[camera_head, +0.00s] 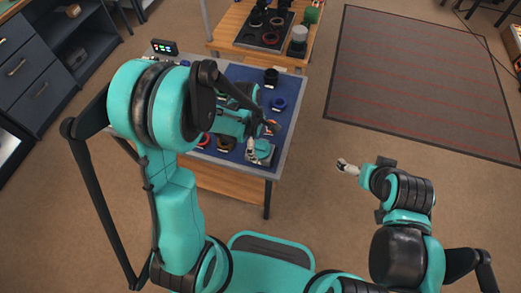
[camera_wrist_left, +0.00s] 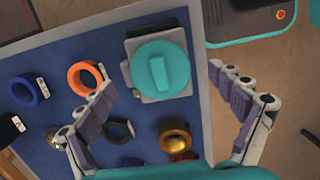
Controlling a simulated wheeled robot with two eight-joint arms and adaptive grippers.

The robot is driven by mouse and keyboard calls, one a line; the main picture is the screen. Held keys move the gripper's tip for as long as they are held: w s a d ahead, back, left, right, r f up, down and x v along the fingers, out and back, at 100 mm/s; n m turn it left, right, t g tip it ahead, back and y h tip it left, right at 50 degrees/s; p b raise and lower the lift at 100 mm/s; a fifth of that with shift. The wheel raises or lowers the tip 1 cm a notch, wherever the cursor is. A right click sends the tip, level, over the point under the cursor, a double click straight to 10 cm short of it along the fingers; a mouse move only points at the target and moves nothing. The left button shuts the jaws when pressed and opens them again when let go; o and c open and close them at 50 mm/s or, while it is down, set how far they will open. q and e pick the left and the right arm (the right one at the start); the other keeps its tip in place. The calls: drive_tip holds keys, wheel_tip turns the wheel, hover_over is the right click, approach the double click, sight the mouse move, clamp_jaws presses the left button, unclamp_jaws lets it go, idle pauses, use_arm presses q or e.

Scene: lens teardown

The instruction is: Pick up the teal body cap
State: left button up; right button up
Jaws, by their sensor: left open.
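The teal body cap (camera_wrist_left: 160,74) is a round disc with a raised bar, seated on a grey square body at the edge of the blue mat. In the head view the cap (camera_head: 263,151) shows small at the table's near right corner. My left gripper (camera_head: 261,136) is over that corner. In the left wrist view its open fingers (camera_wrist_left: 164,90) stand either side of the cap, apart from it, with nothing between them. My right gripper (camera_head: 347,167) is out over the floor, away from the table; its finger opening is too small to tell.
On the blue mat (camera_wrist_left: 60,125) are an orange ring (camera_wrist_left: 84,78), a blue ring (camera_wrist_left: 25,91), a black ring (camera_wrist_left: 119,131) and a gold ring (camera_wrist_left: 175,138) near the cap. A second table (camera_head: 229,22) stands behind. The floor to the right is open, with a rug (camera_head: 425,80).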

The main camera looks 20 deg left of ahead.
use_arm(q)
drive_tip(key=shift+f, duration=0.5)
drive_tip(key=shift+s+r, duration=0.1)
drive_tip(key=shift+r, duration=0.05)
drive_tip(key=c, duration=1.3)
